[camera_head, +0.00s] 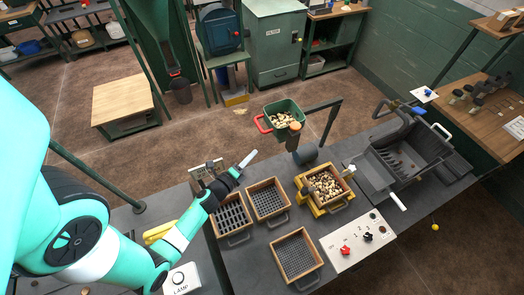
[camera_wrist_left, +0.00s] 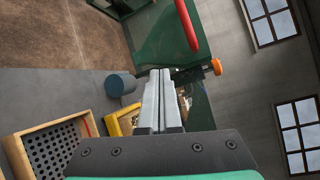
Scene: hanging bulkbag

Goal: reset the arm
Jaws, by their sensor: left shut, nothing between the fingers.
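My left arm (camera_head: 160,255) comes in from the left in the head view. Its gripper (camera_head: 250,157) is shut and empty, held above the bench with its fingers pointing up and to the right. In the left wrist view the fingers (camera_wrist_left: 160,100) lie together with nothing between them. My right gripper is in neither view.
A green hopper (camera_head: 285,119) with a red handle holds pale pieces beyond the gripper. Wooden sieve trays (camera_head: 267,199) stand on the grey bench below. A yellow-framed box (camera_head: 325,187) of pieces, a switch panel (camera_head: 358,240) and a dark metal machine (camera_head: 410,155) stand to the right.

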